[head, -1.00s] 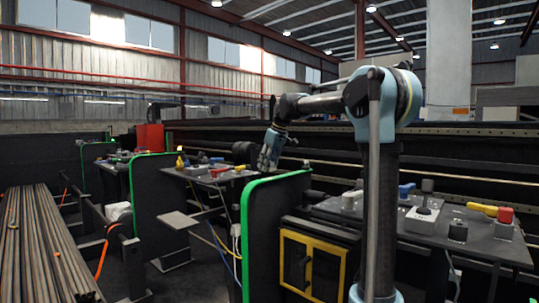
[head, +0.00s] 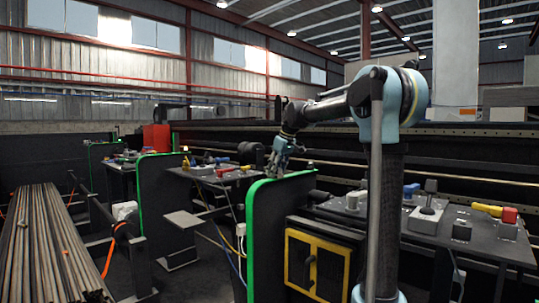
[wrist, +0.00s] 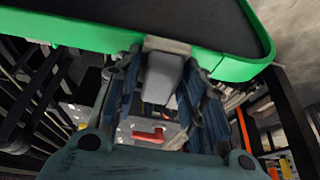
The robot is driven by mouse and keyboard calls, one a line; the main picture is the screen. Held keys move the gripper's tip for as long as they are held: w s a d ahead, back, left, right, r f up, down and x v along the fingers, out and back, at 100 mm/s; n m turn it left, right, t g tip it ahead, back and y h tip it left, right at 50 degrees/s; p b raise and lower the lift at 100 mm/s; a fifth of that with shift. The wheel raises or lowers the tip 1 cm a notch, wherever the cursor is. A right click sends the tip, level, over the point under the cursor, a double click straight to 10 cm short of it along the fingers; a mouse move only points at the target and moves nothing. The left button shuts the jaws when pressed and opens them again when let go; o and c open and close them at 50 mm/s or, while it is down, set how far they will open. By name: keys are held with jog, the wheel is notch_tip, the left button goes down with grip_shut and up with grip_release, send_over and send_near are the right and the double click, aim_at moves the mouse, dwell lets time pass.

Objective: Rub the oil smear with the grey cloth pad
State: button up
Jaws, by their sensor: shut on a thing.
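My gripper (head: 279,172) is at the top edge of the green-rimmed dark panel (head: 262,215) in the head view. In the wrist view my gripper (wrist: 165,85) has its dark blue fingers closed around a grey block, which I take to be the grey cloth pad (wrist: 163,78). The pad's paler far end overlaps the green rim (wrist: 85,35) in the wrist view; whether it touches the rim I cannot tell. The oil smear cannot be made out in either view.
A yellow-framed cabinet (head: 318,262) stands right of the panel. A control table (head: 400,228) with knobs and a joystick is at the right, and another control table (head: 205,175) stands behind the panel. A pile of long bars (head: 45,250) lies at the left.

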jog(key=shift+w+a+r, duration=0.1)
jog(key=shift+w+a, duration=0.1)
jog(key=shift+w, duration=0.15)
jog(key=shift+w+a, duration=0.15)
jog(key=shift+a, duration=0.1)
jog(key=shift+v, duration=0.75)
jog(key=shift+w+a+r, duration=0.1)
jog(key=shift+a+r, duration=0.05)
jog(key=shift+r, duration=0.45)
jog(key=shift+a+r, duration=0.15)
jog(key=shift+r, duration=2.4)
